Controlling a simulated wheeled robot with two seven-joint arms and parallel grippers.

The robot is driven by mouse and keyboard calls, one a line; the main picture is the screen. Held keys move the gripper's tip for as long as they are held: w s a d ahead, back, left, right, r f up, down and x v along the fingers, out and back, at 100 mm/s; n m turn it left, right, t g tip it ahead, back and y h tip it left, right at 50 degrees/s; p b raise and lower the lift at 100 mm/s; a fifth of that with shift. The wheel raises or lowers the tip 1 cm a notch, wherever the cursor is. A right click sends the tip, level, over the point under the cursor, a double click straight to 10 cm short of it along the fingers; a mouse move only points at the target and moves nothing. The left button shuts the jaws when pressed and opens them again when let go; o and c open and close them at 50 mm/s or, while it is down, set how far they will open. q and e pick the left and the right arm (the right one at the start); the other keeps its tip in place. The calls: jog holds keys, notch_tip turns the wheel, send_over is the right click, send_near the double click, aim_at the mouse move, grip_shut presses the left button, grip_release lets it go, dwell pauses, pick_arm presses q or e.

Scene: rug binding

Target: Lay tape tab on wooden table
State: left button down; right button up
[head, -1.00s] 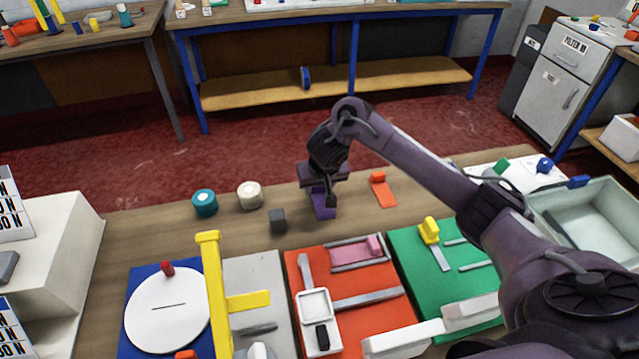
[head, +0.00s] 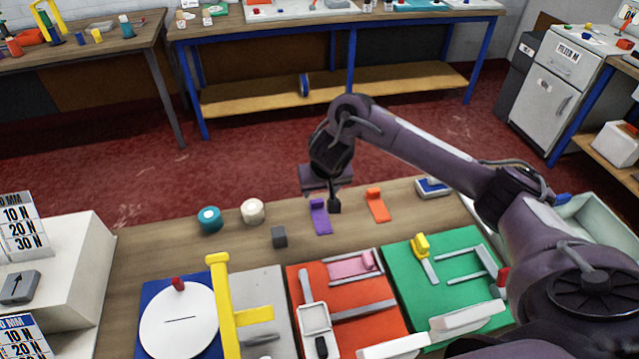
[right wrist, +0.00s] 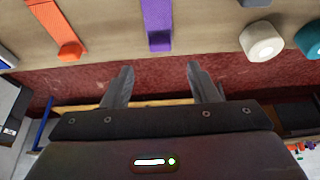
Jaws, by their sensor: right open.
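The purple tape tab (head: 320,219) lies flat on the wooden table (head: 180,250), its raised block at the far end. It also shows in the right wrist view (right wrist: 157,22), beyond my fingertips and touching neither. My right gripper (head: 334,205) is open and empty, just behind and above the tab at the table's far edge. Its two fingers stand wide apart in the right wrist view (right wrist: 158,72). An orange tab (head: 377,205) of like shape lies to the right of the purple one. My left gripper is not in view.
A teal roll (head: 209,219), a cream roll (head: 252,211) and a dark grey block (head: 279,237) stand left of the tab. Blue, red (head: 360,345) and green (head: 400,258) boards with fixtures fill the front. A pale bin (head: 598,222) is at the right.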

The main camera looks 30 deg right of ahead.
jog(key=shift+p+v, duration=0.6)
jog(key=shift+v, duration=0.8)
